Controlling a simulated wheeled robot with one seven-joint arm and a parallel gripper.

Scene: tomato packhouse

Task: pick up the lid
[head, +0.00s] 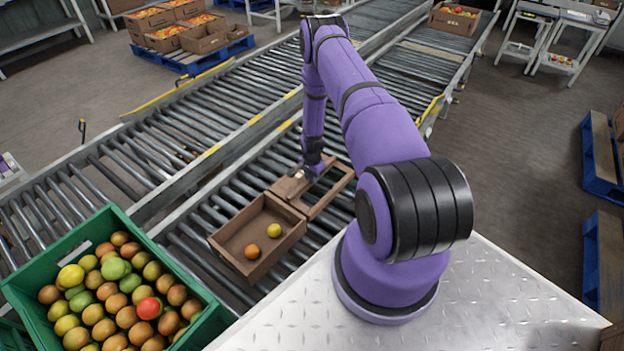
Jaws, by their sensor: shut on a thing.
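The lid (287,189) is a flat brown piece with a large cut-out, beside the upper right edge of an open brown box (226,248). My gripper (298,174) is at the lid's upper left part, shut on it. The fingers are small and partly hidden by my wrist, so the exact grip is hard to see. I cannot tell whether the lid rests on the rollers or hangs just above them. The box holds an orange tomato (252,251) and a yellow one (274,230).
A green crate (111,214) full of mixed tomatoes stands at the lower left. The box sits on a roller conveyor (196,246), with a second conveyor (225,113) beyond a rail. Another tomato carton (451,20) is at the far end. Rollers left of the box are clear.

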